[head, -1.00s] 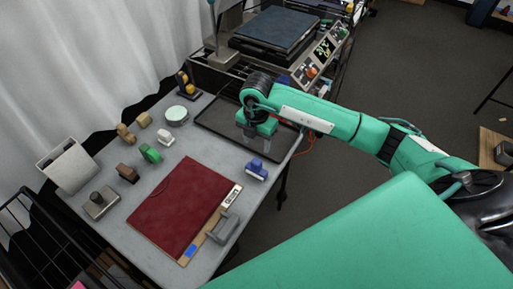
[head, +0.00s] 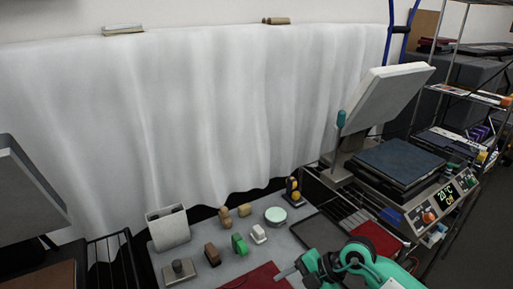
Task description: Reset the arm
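My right arm comes in at the bottom right in green. Its gripper (head: 287,272) is at the lower edge, close to the red sheet (head: 262,278), which is mostly cut off by the picture edge. One grey finger part shows, so I cannot tell whether it is open or shut, and I see nothing held. My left gripper is out of view. A dark tray (head: 318,233) lies on the grey table behind the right arm.
A heat press (head: 402,165) with a raised white plate and a control panel stands at right. A red piece (head: 375,238) lies near it. Several small stamps and blocks, including a green one (head: 239,244), stand on the table. A white curtain (head: 200,120) hangs behind.

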